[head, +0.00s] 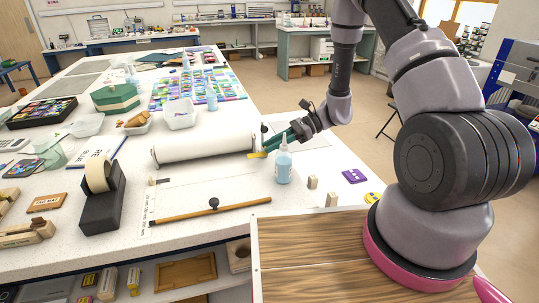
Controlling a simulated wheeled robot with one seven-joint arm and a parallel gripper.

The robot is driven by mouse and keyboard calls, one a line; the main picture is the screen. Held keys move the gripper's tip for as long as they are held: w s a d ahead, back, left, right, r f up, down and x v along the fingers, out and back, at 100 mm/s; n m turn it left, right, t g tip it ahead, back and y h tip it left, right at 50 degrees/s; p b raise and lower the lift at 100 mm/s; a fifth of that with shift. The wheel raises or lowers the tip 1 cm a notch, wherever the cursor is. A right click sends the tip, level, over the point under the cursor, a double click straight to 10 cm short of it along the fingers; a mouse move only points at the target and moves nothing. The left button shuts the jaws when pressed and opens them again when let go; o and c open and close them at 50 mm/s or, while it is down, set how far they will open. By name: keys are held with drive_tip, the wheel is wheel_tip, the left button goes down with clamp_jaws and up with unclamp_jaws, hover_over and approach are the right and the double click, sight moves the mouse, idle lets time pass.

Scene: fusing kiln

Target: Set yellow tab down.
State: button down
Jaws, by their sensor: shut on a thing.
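My gripper (272,146) reaches in from the right over the white worktable (240,228). Its teal fingers are shut on the yellow tab (257,155), a small flat piece showing at the fingertips. The tab is beside the right end of the white roll (205,145). Whether it touches the table or hangs just above it I cannot tell.
A light-blue bottle (283,165) stands close in front of the fingers. Small wooden blocks (331,200), a purple piece (354,176) and a yellow disc (373,198) lie to the right. A tape dispenser (101,205) is at the left. A brown strip (212,210) lies in front.

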sight(269, 163)
drive_tip(key=shift+s+a, duration=0.1)
drive_tip(key=shift+a, duration=0.3)
drive_tip(key=shift+f, duration=1.75)
drive_tip(key=shift+f, duration=0.1)
drive_tip(key=c, duration=1)
unclamp_jaws()
drive_tip(key=shift+f, duration=0.1)
